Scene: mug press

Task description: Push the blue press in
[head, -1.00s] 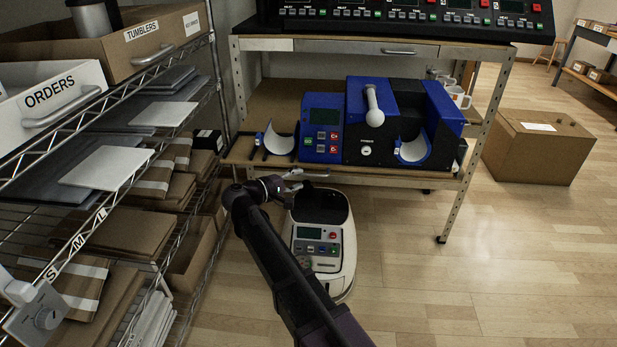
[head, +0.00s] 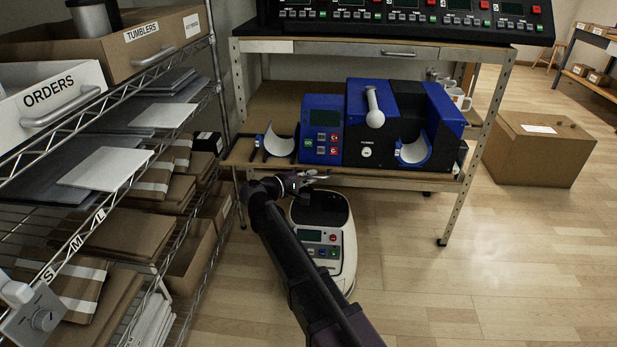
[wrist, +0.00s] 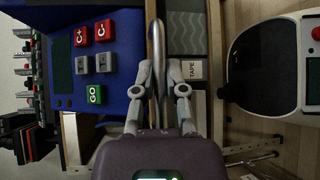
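The blue press (head: 355,92) stands on the lower level of the workbench, close to the front edge. It has a blue control box (head: 320,122) with red, grey and green buttons, a white-knobbed lever (head: 374,108) and a white curved cradle (head: 414,150) at the right. My gripper (head: 318,177) is in front of and below the control box, just before the shelf edge. In the wrist view, the control box (wrist: 115,72) is left of my gripper (wrist: 156,28).
The bench shelf (head: 395,180) has a wooden front edge. A wire rack (head: 160,262) with boxes stands close on the left. A leg (head: 478,150) bounds the bench at right, with mugs (head: 458,98) behind. A cardboard box (head: 540,148) stands farther right; the floor (head: 500,260) is clear.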

